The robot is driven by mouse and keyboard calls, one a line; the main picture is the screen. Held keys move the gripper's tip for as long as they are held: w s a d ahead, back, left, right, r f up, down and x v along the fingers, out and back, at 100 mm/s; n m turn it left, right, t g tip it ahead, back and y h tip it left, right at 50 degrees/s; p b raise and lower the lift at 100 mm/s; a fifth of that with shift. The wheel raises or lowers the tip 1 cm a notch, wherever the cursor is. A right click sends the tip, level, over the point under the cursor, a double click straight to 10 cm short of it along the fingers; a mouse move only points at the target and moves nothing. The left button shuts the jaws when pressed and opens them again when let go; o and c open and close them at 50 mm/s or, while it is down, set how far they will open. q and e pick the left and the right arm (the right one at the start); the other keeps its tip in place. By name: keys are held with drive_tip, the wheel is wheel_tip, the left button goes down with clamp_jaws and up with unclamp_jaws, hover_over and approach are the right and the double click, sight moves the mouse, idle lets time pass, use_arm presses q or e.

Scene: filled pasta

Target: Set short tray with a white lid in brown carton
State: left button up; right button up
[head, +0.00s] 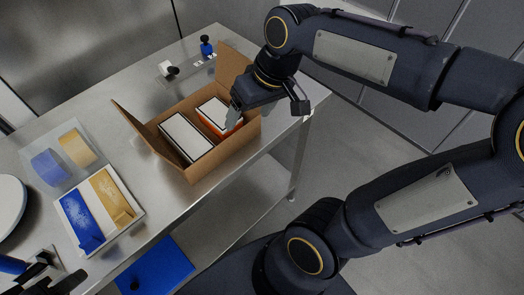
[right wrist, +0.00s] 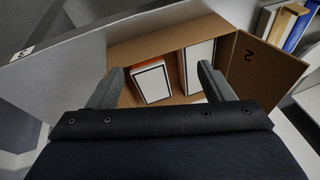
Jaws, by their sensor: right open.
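The brown carton (head: 222,152) stands open on the metal table, flaps spread; it also fills the right wrist view (right wrist: 130,50). Inside it, the short tray with a white lid and orange side (head: 213,113) lies at the right, seen also in the right wrist view (right wrist: 150,82). A longer white-lidded tray (head: 186,138) lies beside it on the left. My right gripper (head: 236,116) is open at the short tray's right end, over the carton; in its wrist view (right wrist: 158,88) the short tray shows between the spread fingers. My left gripper (head: 42,275) is partly visible, its fingers unclear.
A white tray with blue and yellow packs (head: 105,210) and a clear tray with blue and yellow pieces (head: 62,158) lie left of the carton. A round white plate (head: 8,203) is at the left edge. Small blue and black knobbed items (head: 206,47) stand behind the carton.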

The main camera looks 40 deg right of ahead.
drive_tip(key=s+a+f+m+t, duration=0.1)
drive_tip(key=s+f, duration=0.1)
drive_tip(key=s, duration=0.2)
drive_tip(key=s+a+f+t+y, duration=0.1)
drive_tip(key=s+a+f, duration=0.1)
drive_tip(key=s, duration=0.3)
drive_tip(key=shift+s+f+m+t, duration=0.2)
drive_tip(key=shift+f+m+t, duration=0.05)
drive_tip(key=shift+m+t, duration=0.15)
idle(0.5)
